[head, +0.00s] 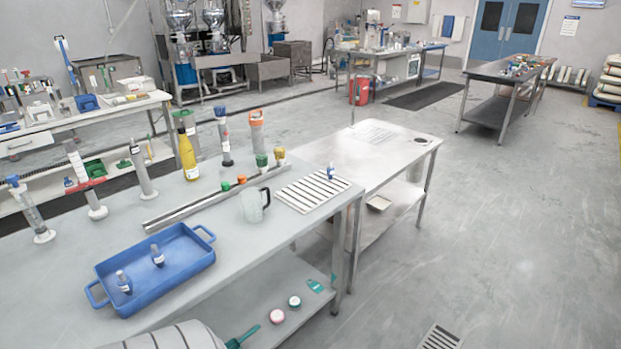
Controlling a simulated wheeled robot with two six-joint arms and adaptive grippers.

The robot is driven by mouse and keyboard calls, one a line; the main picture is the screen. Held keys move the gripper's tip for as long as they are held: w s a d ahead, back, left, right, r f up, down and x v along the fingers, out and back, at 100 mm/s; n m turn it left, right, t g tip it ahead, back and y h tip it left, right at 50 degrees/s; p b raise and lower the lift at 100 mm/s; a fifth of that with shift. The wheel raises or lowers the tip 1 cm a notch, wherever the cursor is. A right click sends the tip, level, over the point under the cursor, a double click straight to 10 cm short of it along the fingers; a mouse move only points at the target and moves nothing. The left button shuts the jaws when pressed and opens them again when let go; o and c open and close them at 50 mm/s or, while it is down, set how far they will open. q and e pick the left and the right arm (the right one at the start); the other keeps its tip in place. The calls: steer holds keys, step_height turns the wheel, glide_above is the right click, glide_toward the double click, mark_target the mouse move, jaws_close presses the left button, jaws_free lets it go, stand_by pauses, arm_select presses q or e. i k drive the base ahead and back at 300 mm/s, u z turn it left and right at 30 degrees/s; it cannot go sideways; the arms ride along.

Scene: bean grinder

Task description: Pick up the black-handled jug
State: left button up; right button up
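The black-handled jug (250,206) stands upright on the grey metal table (215,275) in the head view. It is a small clear or greyish jug, and its black handle (266,198) points to the right. It stands near the table's front right edge, just left of a white striped rack or mat (312,190). Neither of my grippers is in view, and nothing is touching the jug.
A blue tray (190,272) with two small bottles lies front left of the jug. A long metal rail (205,205) lies behind it. A yellow bottle (187,155) and several tall cylinders stand farther back. A lower table (385,150) adjoins at right. Open floor lies right.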

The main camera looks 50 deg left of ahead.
mark_target(257, 203)
steer(key=u, duration=0.05)
steer(key=i, duration=1.1)
steer(key=u, duration=1.25)
steer(key=i, duration=0.8)
steer(key=u, duration=0.75)
